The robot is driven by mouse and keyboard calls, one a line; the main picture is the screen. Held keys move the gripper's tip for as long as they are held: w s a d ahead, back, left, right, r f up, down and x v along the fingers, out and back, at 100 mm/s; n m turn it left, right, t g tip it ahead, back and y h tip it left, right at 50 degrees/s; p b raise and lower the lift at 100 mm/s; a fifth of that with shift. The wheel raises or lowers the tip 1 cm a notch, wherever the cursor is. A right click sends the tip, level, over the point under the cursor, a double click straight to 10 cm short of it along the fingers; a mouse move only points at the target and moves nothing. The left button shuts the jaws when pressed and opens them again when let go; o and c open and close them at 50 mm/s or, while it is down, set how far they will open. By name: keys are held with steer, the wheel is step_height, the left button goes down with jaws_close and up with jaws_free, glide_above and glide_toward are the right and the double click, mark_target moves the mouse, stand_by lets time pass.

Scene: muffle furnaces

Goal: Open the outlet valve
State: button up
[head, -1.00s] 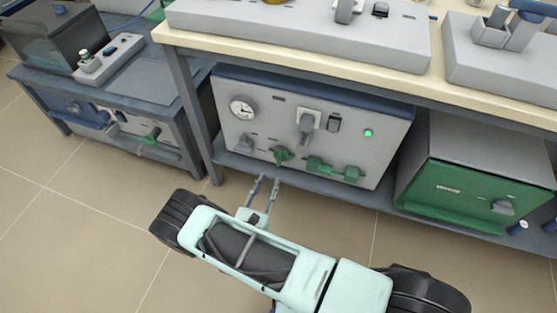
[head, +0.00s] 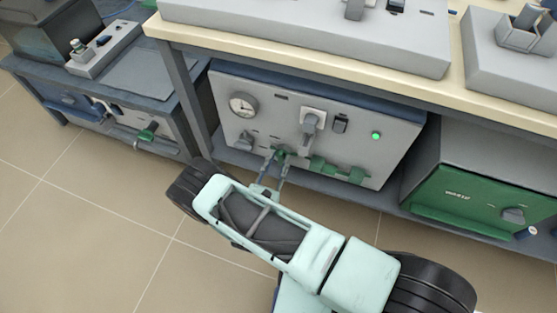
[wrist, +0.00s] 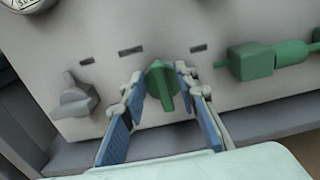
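A green knob (wrist: 162,84) with an upright ridge is on the grey front panel of the furnace (head: 265,115). In the head view the green knob (head: 284,153) is partly hidden by my fingers. My gripper (wrist: 159,80) is open, with one blue-padded finger on each side of the knob. A narrow gap shows on the left; on the right I cannot tell whether the finger touches. In the head view my gripper (head: 279,160) reaches up to the lower panel. Green valve fittings (wrist: 262,60) sit to the right. No label reading outlet is legible.
A grey knob (wrist: 74,98) is left of the green one. A gauge (head: 242,104), a switch (head: 341,123) and a lit green lamp (head: 376,135) are higher on the panel. The table (head: 300,48) overhangs the furnace. A green-fronted box (head: 455,195) stands to the right.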

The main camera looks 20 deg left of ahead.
jaws_close()
steer(key=shift+m, duration=0.3)
steer(key=shift+d+m, duration=0.2)
steer(key=shift+m, duration=1)
steer(key=m, duration=0.3)
steer(key=m+p, duration=0.1)
steer(key=shift+d+f+m, duration=0.1)
steer(key=shift+d+m, duration=0.2)
steer(key=m, duration=0.3)
steer(key=f+m+p, duration=0.1)
steer(key=m, duration=0.3)
steer(key=m+p, duration=0.1)
steer(key=m, duration=0.2)
steer(key=shift+d+f, duration=0.2)
steer(key=shift+d, duration=0.15)
steer(key=shift+m, duration=0.4)
